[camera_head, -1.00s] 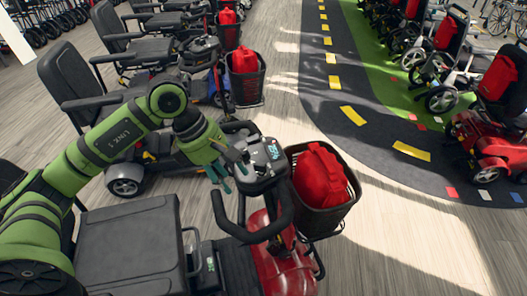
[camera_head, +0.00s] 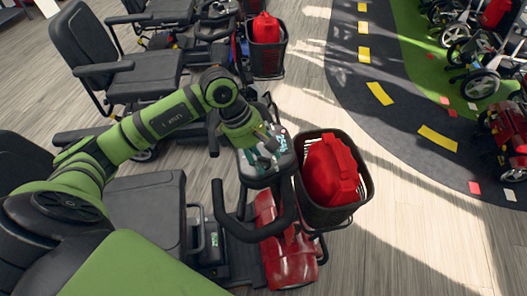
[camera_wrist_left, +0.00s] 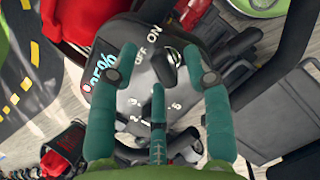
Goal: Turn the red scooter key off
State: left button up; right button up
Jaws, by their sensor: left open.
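The red scooter (camera_head: 285,250) stands in front of me, with its black handlebar and grey control console (camera_head: 255,172). In the left wrist view the console (camera_wrist_left: 130,98) shows a display and the printed words OFF and ON. A dark key (camera_wrist_left: 163,70) sits below these words; its exact turn is hard to tell. My left gripper (camera_head: 268,148) is over the console in the head view. In the left wrist view its teal fingers (camera_wrist_left: 162,65) are open, on either side of the key, with no clear contact. My right gripper is not in view.
A black basket (camera_head: 362,205) with a red bag (camera_head: 330,172) is just right of the console. The scooter's black seat (camera_head: 150,210) lies left, under my arm. Other scooters stand behind. Open floor (camera_head: 420,235) lies right of the basket.

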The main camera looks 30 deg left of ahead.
pick_arm(q)
jog(key=shift+f, duration=0.15)
jog(key=c, duration=1)
jog(key=shift+b, duration=0.3)
jog(key=n+b, duration=0.1)
jog(key=n, duration=0.1)
jog(key=n+t+b, duration=0.1)
jog(key=b, duration=0.1)
jog(key=shift+f+n, duration=0.2)
jog(key=shift+n, duration=0.2)
jog(key=n+t+y+b, duration=0.1)
jog(key=n+b, duration=0.2)
jog(key=n, duration=0.1)
jog(key=shift+s, duration=0.1)
jog(key=shift+s+a+r+n+y+b, duration=0.1)
jog(key=shift+n+y+b, duration=0.1)
jog(key=shift+n+b, duration=0.65)
jog(key=shift+r+n+y+b, duration=0.1)
jog(key=shift+n+y+b, duration=0.15)
jog(key=shift+n, duration=1)
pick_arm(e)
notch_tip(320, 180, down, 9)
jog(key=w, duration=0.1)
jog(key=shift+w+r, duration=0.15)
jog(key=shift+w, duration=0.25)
pick_arm(q)
jog(key=shift+t, duration=0.3)
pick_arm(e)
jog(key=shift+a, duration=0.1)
